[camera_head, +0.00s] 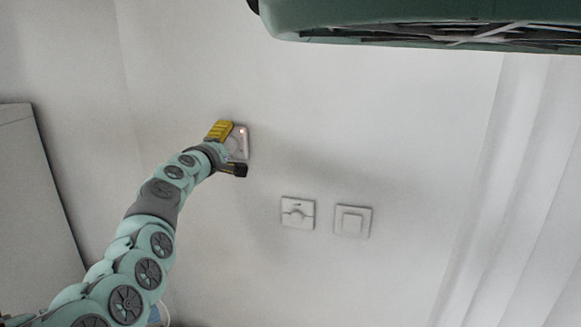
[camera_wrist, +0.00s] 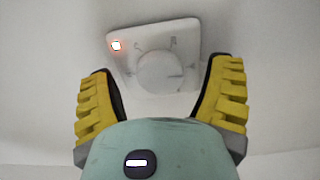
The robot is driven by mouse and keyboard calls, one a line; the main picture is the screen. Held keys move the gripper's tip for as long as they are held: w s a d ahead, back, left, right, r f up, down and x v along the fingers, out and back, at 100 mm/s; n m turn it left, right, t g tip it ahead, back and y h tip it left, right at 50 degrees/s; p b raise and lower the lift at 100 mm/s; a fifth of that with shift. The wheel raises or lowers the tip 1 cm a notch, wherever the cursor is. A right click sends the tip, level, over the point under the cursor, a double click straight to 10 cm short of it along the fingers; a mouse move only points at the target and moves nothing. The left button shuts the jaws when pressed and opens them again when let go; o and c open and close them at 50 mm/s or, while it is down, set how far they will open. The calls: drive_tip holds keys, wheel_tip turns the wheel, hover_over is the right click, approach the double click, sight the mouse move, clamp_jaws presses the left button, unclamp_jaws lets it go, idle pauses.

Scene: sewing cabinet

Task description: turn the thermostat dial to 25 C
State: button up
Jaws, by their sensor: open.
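The thermostat is a white square plate (camera_wrist: 185,38) on the wall with a lit orange-red indicator at one corner. Its round dial (camera_wrist: 165,72) shows in the wrist view between and beyond my fingers, with faint marks around it that are too small to read. In the head view the thermostat (camera_head: 243,140) is partly covered by my gripper (camera_head: 231,150). My gripper (camera_wrist: 160,100) is open, with one yellow ribbed finger on each side of the dial in the picture. It holds nothing, and the fingers look apart from the dial. The dial's setting cannot be read.
A green object (camera_head: 420,15) overhangs at the top right. A pale cabinet (camera_head: 30,200) stands at the left, and a white curtain (camera_head: 520,200) hangs at the right.

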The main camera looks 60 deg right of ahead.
drive_tip(key=shift+s+a, duration=0.2)
drive_tip(key=shift+a, duration=0.9)
drive_tip(key=shift+s+a+r, duration=0.1)
drive_tip(key=shift+s+a, duration=0.3)
drive_tip(key=shift+a, duration=0.1)
drive_tip(key=shift+s+a, duration=0.1)
drive_tip(key=shift+a, duration=0.55)
approach(229, 145)
drive_tip(key=shift+v, duration=1.2)
